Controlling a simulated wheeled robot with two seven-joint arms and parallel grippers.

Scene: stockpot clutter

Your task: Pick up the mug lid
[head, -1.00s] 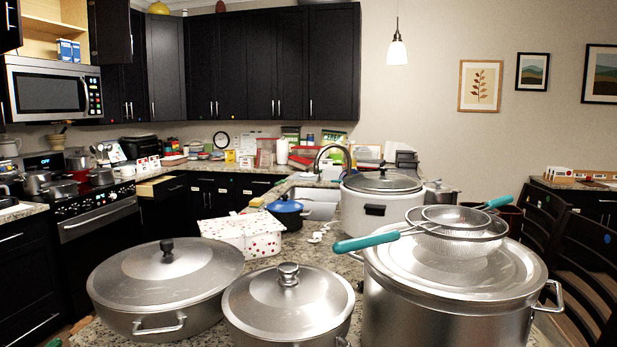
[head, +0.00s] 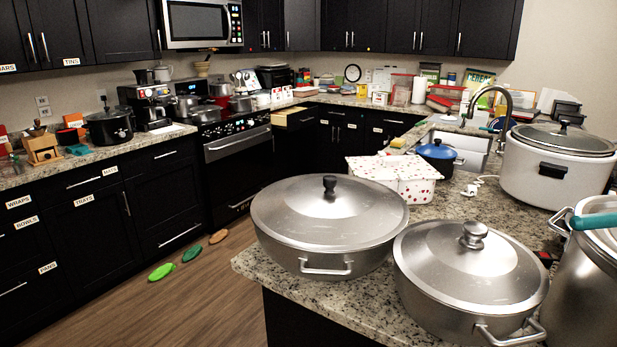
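I cannot make out a mug lid for certain in the head view. Several small flat oval pieces lie on the wooden floor by the left cabinets: a bright green one (head: 161,272), a darker green one (head: 192,253) and a brown one (head: 218,236). I cannot tell what they are. Neither of my grippers shows in the view.
The granite counter (head: 262,266) holds a wide lidded pan (head: 330,215), a smaller lidded pot (head: 470,260), a large stockpot (head: 590,290) cut off at right, a white slow cooker (head: 555,180) and a spotted box (head: 395,178). The floor (head: 130,315) at left is mostly open.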

